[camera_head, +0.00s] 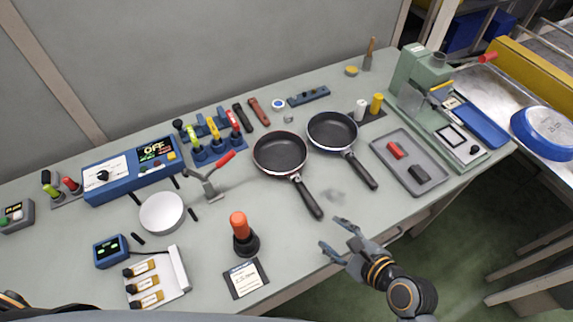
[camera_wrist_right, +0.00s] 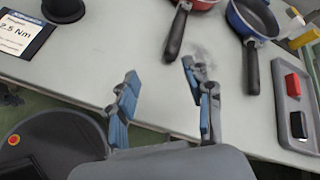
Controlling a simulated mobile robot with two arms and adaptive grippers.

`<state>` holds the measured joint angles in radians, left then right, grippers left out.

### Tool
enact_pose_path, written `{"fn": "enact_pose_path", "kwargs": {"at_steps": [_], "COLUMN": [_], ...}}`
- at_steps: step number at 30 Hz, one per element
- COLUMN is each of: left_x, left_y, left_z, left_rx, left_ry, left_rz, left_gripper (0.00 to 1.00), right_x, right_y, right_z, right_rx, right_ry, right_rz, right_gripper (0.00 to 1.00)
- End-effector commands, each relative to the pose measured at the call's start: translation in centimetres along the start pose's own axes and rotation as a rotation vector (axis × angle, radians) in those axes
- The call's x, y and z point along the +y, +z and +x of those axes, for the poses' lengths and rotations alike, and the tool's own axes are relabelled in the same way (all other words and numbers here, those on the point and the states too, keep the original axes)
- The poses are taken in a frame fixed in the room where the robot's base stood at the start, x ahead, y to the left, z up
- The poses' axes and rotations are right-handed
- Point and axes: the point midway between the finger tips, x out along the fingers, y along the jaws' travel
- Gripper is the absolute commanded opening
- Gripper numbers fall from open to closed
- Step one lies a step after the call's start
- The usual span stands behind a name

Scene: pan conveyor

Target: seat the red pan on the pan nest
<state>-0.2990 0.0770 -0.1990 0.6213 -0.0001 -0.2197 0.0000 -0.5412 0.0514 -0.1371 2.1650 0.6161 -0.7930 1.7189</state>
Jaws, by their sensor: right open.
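The red pan (camera_head: 281,152) lies on the table with a dark inside and a black handle toward the front edge. In the right wrist view, its red side (camera_wrist_right: 203,4) shows at the top, cut off. A pale round disc (camera_head: 162,212) with several short black pegs around it stands to the left; it looks like the pan nest. My right gripper (camera_head: 334,235) is open and empty at the table's front edge, in front of the pan handle's end and apart from it. Its spread fingers (camera_wrist_right: 160,75) show in the right wrist view. My left gripper is not in view.
A blue pan (camera_head: 332,130) is close right of the red one. A grey tray (camera_head: 392,158) with red and black blocks is further right. An orange-topped tool (camera_head: 240,235) stands between disc and pan handle. A red-handled tool (camera_head: 210,182) lies between disc and pan.

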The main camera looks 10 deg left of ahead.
Motion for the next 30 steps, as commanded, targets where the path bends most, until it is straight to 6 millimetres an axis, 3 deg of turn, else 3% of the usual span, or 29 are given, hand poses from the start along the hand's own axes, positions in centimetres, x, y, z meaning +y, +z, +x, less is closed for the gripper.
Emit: {"fn": "enact_pose_path", "kwargs": {"at_steps": [3,9,14,24,30], "left_x": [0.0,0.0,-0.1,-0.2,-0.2], "left_y": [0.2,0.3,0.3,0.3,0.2], "left_z": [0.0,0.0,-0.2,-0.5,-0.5], "left_rx": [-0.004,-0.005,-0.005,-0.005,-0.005], "left_ry": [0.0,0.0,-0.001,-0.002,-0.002], "left_rz": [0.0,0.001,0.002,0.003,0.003], "left_gripper": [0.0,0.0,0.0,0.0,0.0], "right_x": [-1.0,-2.1,-2.6,-3.5,-3.7], "right_y": [0.5,0.7,0.9,1.4,1.5], "right_z": [0.8,1.4,3.0,9.0,10.2], "right_rx": [-0.064,-0.132,-0.145,-0.142,-0.141], "right_ry": [-0.066,-0.119,-0.128,-0.125,-0.126], "right_rz": [0.319,0.627,0.679,0.674,0.673], "right_gripper": [0.51,0.51,0.51,0.51,0.51]}}
